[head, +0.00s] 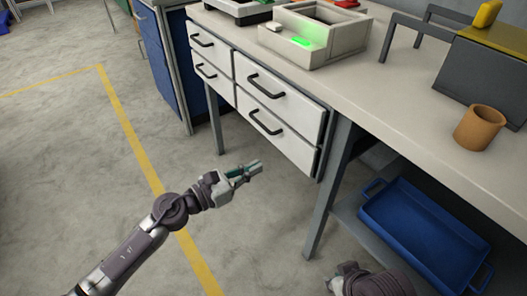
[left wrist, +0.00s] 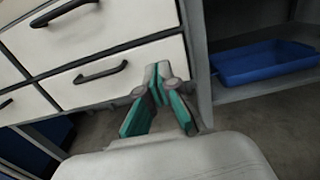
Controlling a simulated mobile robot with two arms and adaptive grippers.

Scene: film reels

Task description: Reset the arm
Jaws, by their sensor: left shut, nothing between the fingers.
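My left arm comes in from the lower left in the head view. Its gripper (head: 252,169) hangs over the floor in front of the white drawers (head: 275,104), apart from them, with its fingers shut and empty. In the left wrist view the two fingertips of this gripper (left wrist: 158,72) meet, with the drawer fronts (left wrist: 95,65) beyond. Part of my right arm shows at the bottom edge of the head view; its fingers cannot be made out.
The workbench (head: 375,95) holds a beige box (head: 312,50) with a green light and a brown cup (head: 480,127). A blue tray (head: 425,232) sits on the shelf below; it also shows in the left wrist view (left wrist: 262,62). Open floor with a yellow line (head: 130,128) lies left.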

